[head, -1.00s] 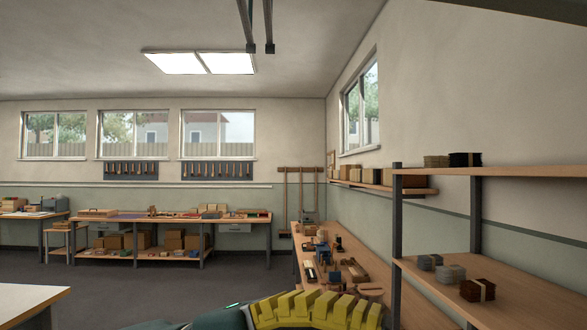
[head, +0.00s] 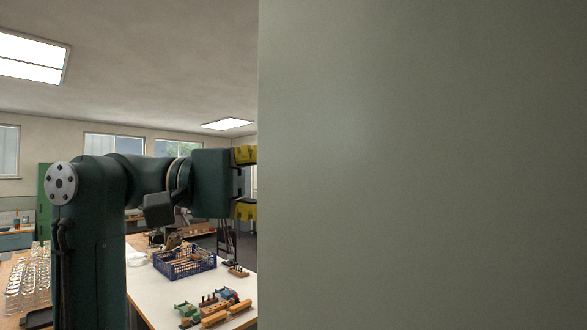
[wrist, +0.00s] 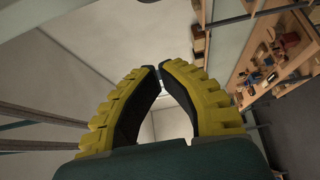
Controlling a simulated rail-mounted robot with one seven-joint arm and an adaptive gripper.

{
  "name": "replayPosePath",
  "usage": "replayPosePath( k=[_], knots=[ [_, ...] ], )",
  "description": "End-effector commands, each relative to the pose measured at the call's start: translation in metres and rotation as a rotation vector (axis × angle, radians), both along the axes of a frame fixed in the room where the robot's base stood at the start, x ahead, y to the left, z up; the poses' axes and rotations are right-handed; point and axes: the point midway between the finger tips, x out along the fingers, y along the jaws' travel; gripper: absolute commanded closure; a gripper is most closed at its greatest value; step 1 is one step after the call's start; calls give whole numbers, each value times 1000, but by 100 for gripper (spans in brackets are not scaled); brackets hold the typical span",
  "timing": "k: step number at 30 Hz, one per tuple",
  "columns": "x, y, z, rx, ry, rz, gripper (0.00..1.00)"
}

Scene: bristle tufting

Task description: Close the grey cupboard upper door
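A large plain grey-green panel (head: 420,165), which looks like the grey cupboard upper door seen very close, fills the right side of the head view. Its left edge is vertical; its handle and hinges are not in view, and its opening angle cannot be told. My gripper (head: 246,184) is at that left edge, its yellow fingers partly hidden behind the panel. In the wrist view my gripper (wrist: 158,69) has its yellow fingers curved inward with the tips together and nothing held between them. Contact with the panel cannot be seen.
A white-topped table (head: 150,285) with a blue crate (head: 185,262) and several toys stands beyond my arm. Glass jars (head: 30,280) stand on a bench at the left. The wrist view shows wooden shelving (wrist: 270,55) at the right. The panel hides the room behind it.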

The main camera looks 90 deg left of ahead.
Motion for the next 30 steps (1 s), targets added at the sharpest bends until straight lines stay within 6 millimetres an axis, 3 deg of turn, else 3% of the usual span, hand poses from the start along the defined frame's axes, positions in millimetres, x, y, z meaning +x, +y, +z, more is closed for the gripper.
replayPosePath(
  k=[8,16,30],
  knots=[
    [62,-14,2,-1,-1,-7,100],
    [41,-44,0,1,0,0,100],
    [37,-47,-1,1,0,9,100]
  ],
)
